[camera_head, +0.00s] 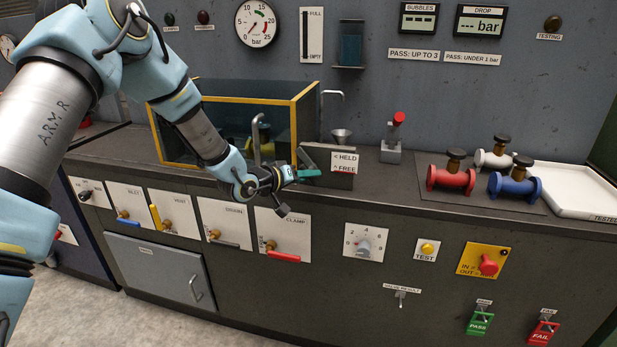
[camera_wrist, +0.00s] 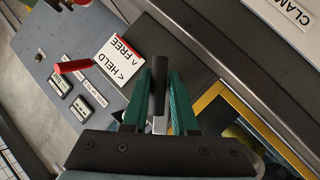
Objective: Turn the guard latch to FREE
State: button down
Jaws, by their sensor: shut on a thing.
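The guard latch is a dark box beside the tank, with a white label (camera_head: 345,163) reading HELD with a left arrow and FREE with an up arrow. The label shows upside down in the wrist view (camera_wrist: 118,62). My gripper (camera_head: 307,163) is at the left side of this box. In the wrist view its green fingers (camera_wrist: 159,95) are closed around a short black latch handle (camera_wrist: 159,82). The handle is mostly hidden by my gripper in the head view, so its exact angle against the arrows is hard to tell.
A yellow-framed glass tank (camera_head: 225,98) stands just left of the latch.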

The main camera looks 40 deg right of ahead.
jog(key=m+t+y+b, duration=0.1)
jog(key=b, duration=0.1)
jog(key=m+t+y+b, duration=0.1)
jog(key=m+b, duration=0.1)
jog(key=b, duration=0.1)
jog(key=shift+s+d+f+y, duration=0.1)
jog(key=shift+f+y, duration=0.05)
jog(key=shift+y, duration=0.15)
jog(key=m+t+b, duration=0.1)
jog(key=b, duration=0.2)
jog(key=shift+y, duration=0.3)
jog(key=shift+m+b, duration=0.3)
jog(key=shift+b, duration=0.15)
jog(key=shift+r+t, duration=0.2)
jog(key=shift+t, duration=0.1)
jog(key=c, duration=0.7)
grip_release()
